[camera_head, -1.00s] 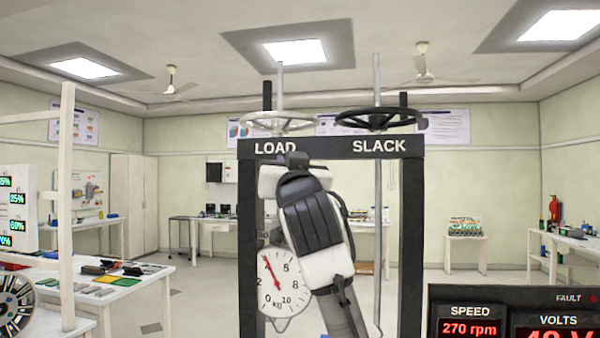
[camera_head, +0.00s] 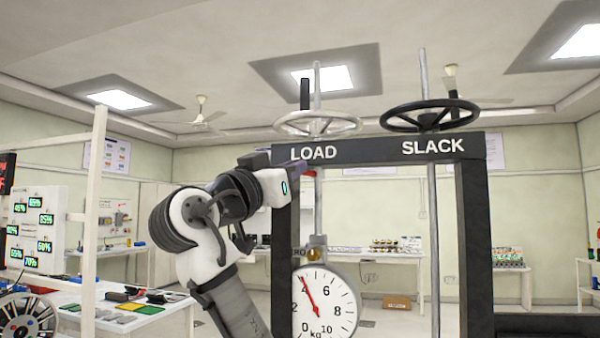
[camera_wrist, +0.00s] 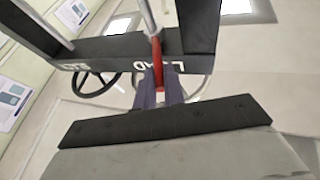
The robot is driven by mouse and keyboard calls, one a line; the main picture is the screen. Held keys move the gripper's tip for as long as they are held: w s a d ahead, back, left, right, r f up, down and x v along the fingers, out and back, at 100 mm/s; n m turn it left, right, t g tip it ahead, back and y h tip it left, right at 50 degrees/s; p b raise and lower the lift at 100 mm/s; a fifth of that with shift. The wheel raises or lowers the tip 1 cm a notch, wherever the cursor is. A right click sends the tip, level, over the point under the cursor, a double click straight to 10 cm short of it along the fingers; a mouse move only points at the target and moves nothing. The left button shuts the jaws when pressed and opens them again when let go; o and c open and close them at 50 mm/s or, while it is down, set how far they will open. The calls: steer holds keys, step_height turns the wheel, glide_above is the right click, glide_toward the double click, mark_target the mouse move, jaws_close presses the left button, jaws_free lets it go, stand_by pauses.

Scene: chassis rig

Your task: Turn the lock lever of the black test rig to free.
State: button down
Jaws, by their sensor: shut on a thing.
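The black test rig (camera_head: 478,235) is a dark frame marked LOAD and SLACK. Its red lock lever (camera_wrist: 157,62) shows in the wrist view below the LOAD side of the crossbar, between my fingers. My gripper (camera_wrist: 159,86) is shut on this lever. In the head view my gripper (camera_head: 298,162) reaches the top of the left post from the left, and only a small red part of the lever (camera_head: 309,174) shows beside the fingers. The lever's pivot and any lock markings cannot be made out.
A white handwheel (camera_head: 318,123) stands above LOAD and a black handwheel (camera_head: 428,116) above SLACK. A round dial scale (camera_head: 322,305) hangs inside the frame, its needle near 4. A cream post (camera_head: 93,220) and table (camera_head: 165,318) stand at left.

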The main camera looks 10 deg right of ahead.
steer(key=shift+w+a+m+g+h, duration=0.35)
steer(key=shift+m+g+h, duration=0.3)
steer(key=shift+g, duration=0.3)
steer(key=shift+w+a+m+g+h, duration=0.25)
steer(key=shift+w+m+g+h, duration=0.25)
steer(key=shift+g+h, duration=0.35)
steer(key=shift+s, duration=0.1)
steer(key=c, duration=1.5)
jaws_free()
steer(key=b+v, duration=0.5)
steer(key=v, duration=0.8)
steer(key=shift+s+a, duration=0.15)
steer(key=shift+a, duration=0.25)
steer(key=shift+f, duration=0.1)
